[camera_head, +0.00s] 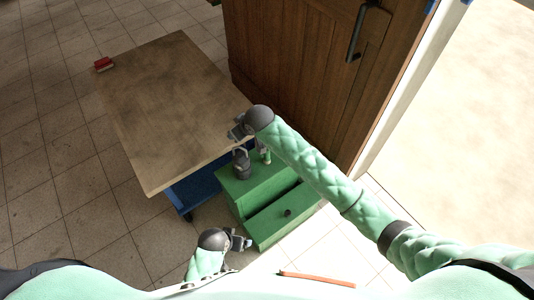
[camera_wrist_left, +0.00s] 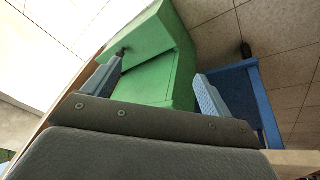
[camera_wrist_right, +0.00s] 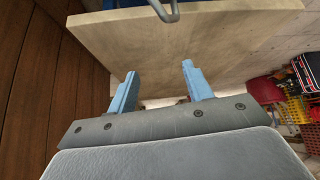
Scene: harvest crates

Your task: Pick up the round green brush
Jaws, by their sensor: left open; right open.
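I cannot clearly make out a round green brush in any view. A small thing with green and pale parts (camera_head: 265,154) stands on the green cabinet, partly hidden by my right arm; I cannot tell what it is. My right gripper (camera_head: 236,130) is open and empty above the cabinet's far side, by the table edge. In the right wrist view its open fingers (camera_wrist_right: 160,84) face the tabletop. My left gripper (camera_head: 242,243) is open and empty, low in front of the cabinet. In the left wrist view its fingers (camera_wrist_left: 158,88) are apart, with the cabinet beyond.
The green cabinet (camera_head: 246,186) has a drawer front with a dark knob. A dark grey lantern-like object (camera_head: 241,165) stands on it. A wooden tabletop (camera_head: 165,105) on a blue base lies behind, with a red object (camera_head: 104,64) at its far corner. A wooden door (camera_head: 300,60) stands right.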

